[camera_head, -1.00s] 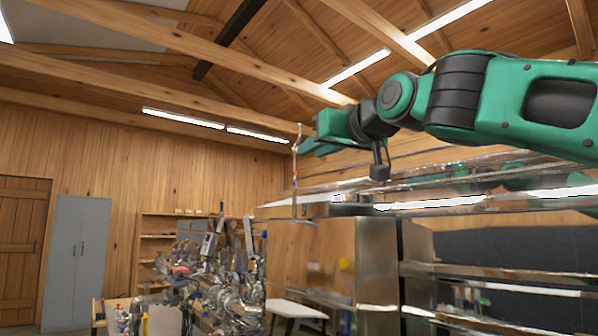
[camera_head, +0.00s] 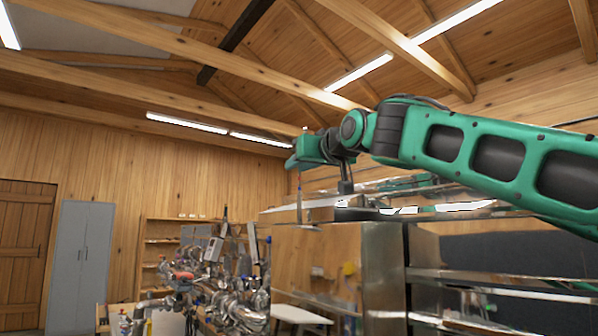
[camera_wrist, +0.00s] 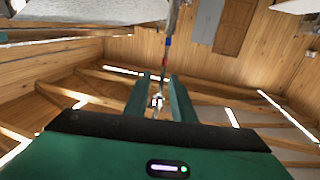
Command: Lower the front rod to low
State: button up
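The front rod (camera_head: 299,205) is a thin upright rod standing at the near-left corner of the metal evaporator (camera_head: 383,262). Its tip shows above my gripper and its lower part below it in the head view. My gripper (camera_head: 294,163) is at the rod's upper part. In the wrist view the two green fingers (camera_wrist: 158,92) are apart, with the rod (camera_wrist: 164,68) and its red and blue bands running into view between and beyond them. A gap shows beside the rod, and I see no clear contact. The low mark cannot be made out.
The evaporator's metal pans and rails fill the right, below my arm. A cluster of shiny pipes and fittings (camera_head: 235,290) stands left of it. A grey cabinet (camera_head: 76,265) and wooden shelves (camera_head: 160,250) are at the back wall. The air left of my gripper is clear.

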jog(key=shift+w, duration=0.1)
jog(key=shift+c, duration=0.2)
grip_shut()
dwell(1.3)
